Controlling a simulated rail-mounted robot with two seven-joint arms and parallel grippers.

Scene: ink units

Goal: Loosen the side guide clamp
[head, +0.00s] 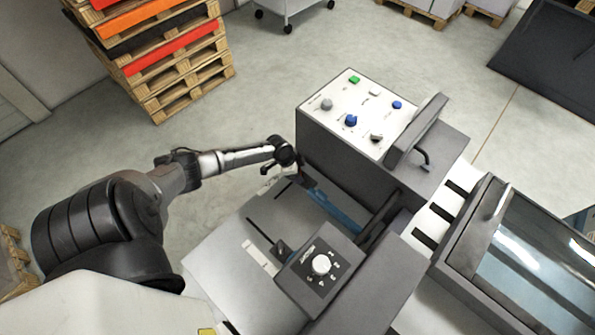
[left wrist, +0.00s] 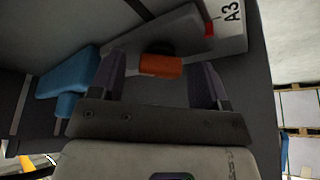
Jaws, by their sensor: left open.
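In the left wrist view an orange clamp lever or knob (left wrist: 160,66) with a dark top sits on a grey guide piece (left wrist: 190,38). My left gripper (left wrist: 156,75) is open, with one dark finger on each side of the orange part and a visible gap to both. I cannot tell how deep the fingertips reach around it. In the head view my left gripper (head: 284,158) is over the left edge of the machine's feed table, and the clamp is hidden there by the gripper and wrist. My right gripper is not in view.
A white A3 label (left wrist: 232,18) lies beside the guide, and a blue part (left wrist: 66,84) is left of the fingers. The control box (head: 348,118) stands close right of my left gripper. A dial box (head: 320,268) is nearer. Stacked pallets (head: 160,55) stand at the back left.

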